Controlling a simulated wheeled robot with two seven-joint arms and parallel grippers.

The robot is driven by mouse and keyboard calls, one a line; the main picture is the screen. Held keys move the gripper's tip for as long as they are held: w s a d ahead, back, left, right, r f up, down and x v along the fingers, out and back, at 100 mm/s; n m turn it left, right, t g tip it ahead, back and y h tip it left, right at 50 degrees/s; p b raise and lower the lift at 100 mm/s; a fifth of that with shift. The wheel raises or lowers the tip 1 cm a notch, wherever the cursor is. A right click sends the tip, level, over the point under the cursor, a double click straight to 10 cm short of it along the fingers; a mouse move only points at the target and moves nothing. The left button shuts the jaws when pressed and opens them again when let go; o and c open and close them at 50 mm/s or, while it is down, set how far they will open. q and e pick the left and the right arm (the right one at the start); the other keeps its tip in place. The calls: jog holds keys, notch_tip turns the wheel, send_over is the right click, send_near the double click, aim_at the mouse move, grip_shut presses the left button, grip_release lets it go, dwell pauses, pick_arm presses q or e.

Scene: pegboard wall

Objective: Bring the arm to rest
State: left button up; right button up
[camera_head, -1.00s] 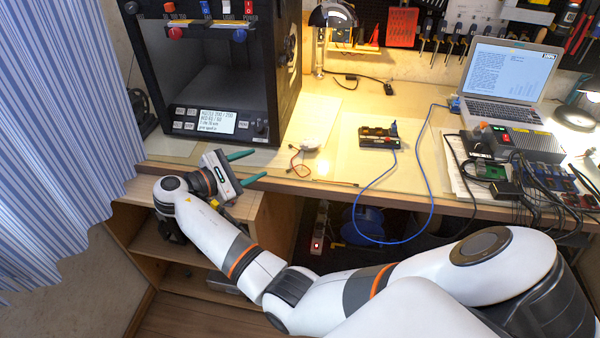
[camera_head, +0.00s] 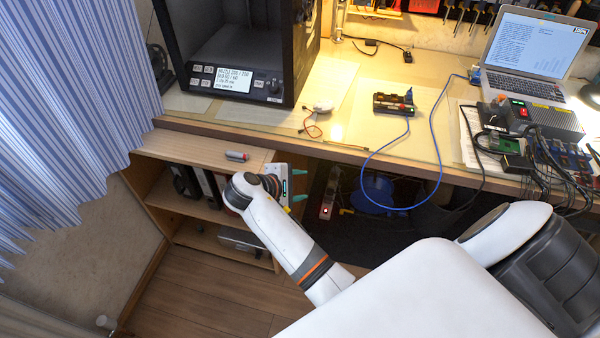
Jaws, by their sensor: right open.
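My right gripper (camera_head: 300,185) has two green fingers set apart, open with nothing between them. It is just below the front edge of the desk, at the right side of the low wooden shelf, pointing to the right. My right arm (camera_head: 282,235) reaches to it from the lower right of the view. My left gripper is not in view.
The desk (camera_head: 350,150) bears a 3D printer (camera_head: 235,60), a laptop (camera_head: 530,50), a small circuit board (camera_head: 393,103) and a blue cable (camera_head: 433,150).

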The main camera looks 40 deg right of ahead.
jog(key=shift+s+f, duration=0.2)
jog(key=shift+f, duration=0.1)
dwell(0.4)
